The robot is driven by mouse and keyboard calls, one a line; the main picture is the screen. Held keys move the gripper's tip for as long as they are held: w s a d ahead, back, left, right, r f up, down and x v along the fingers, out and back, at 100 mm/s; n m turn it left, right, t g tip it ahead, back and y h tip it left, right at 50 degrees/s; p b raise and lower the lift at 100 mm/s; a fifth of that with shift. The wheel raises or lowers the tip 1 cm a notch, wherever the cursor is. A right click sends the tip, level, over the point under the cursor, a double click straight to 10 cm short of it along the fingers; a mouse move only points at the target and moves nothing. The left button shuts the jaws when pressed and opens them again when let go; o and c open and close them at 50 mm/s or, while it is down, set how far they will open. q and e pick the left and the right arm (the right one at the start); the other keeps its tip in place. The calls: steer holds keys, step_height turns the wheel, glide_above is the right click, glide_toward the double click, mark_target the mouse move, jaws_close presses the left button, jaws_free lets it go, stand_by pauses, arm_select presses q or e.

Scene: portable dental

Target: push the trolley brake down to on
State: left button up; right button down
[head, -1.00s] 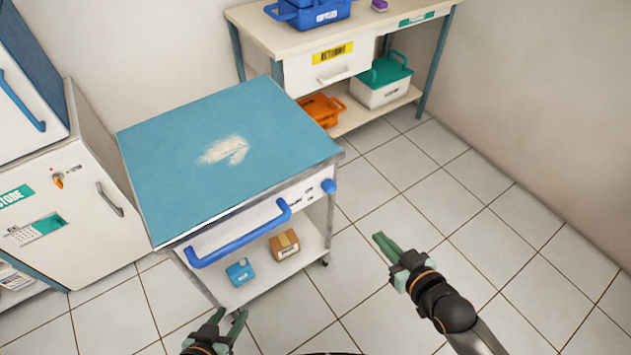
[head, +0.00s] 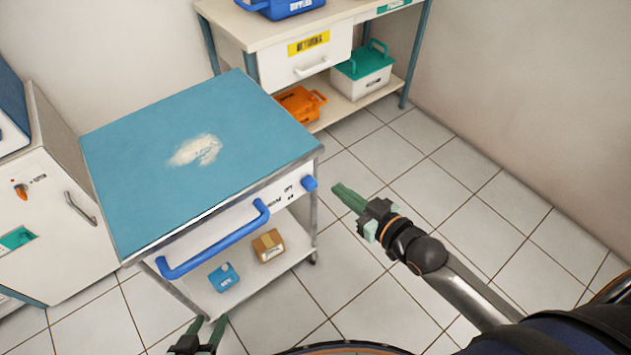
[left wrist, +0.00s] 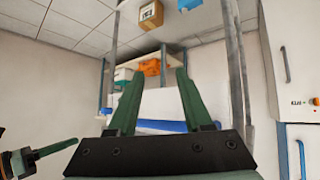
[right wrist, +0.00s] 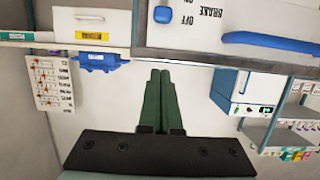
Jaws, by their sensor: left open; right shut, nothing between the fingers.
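The trolley (head: 215,150) has a blue top and a blue front handle (head: 215,240). Its brake, a blue knob (head: 309,183), sits at the right end of the white front panel. In the right wrist view, which is upside down, the brake (right wrist: 163,14) is beside the OFF and ON marks and appears nearer OFF. My right gripper (head: 347,197) is shut and empty, just right of the brake and apart from it. Its fingers (right wrist: 160,90) also show in the right wrist view. My left gripper (head: 206,325) is open and empty, low in front of the trolley.
A blue box (head: 223,277) and a brown box (head: 268,245) stand on the trolley's lower shelf. A bench (head: 235,35) with boxes is behind it, and a white cabinet (head: 50,220) is at the left. The tiled floor right of the trolley is clear.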

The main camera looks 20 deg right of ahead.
steer(key=b, duration=0.2)
glide_above(309, 183)
steer(key=s+d, duration=0.1)
steer(key=s, duration=0.1)
step_height(309, 183, down, 2)
steer(key=shift+d+f, duration=0.1)
steer(key=shift+f, duration=0.1)
step_height(309, 183, down, 3)
steer(key=shift+r, duration=0.15)
arm_select(q)
steer(key=shift+w+d+f+b, duration=0.35)
steer(key=shift+w+d+f, duration=0.1)
steer(key=shift+d+f, duration=0.2)
arm_select(e)
steer(key=shift+f, duration=0.65)
arm_select(q)
steer(key=shift+f, duration=0.1)
steer(key=b, duration=0.1)
steer(key=f+b, duration=0.1)
steer(key=f, duration=0.1)
steer(key=shift+s+a+f+b, duration=0.1)
steer(key=shift+s+a+b, duration=0.2)
steer(key=shift+s+b, duration=0.1)
arm_select(e)
step_height(309, 183, down, 5)
steer(key=shift+r, duration=0.15)
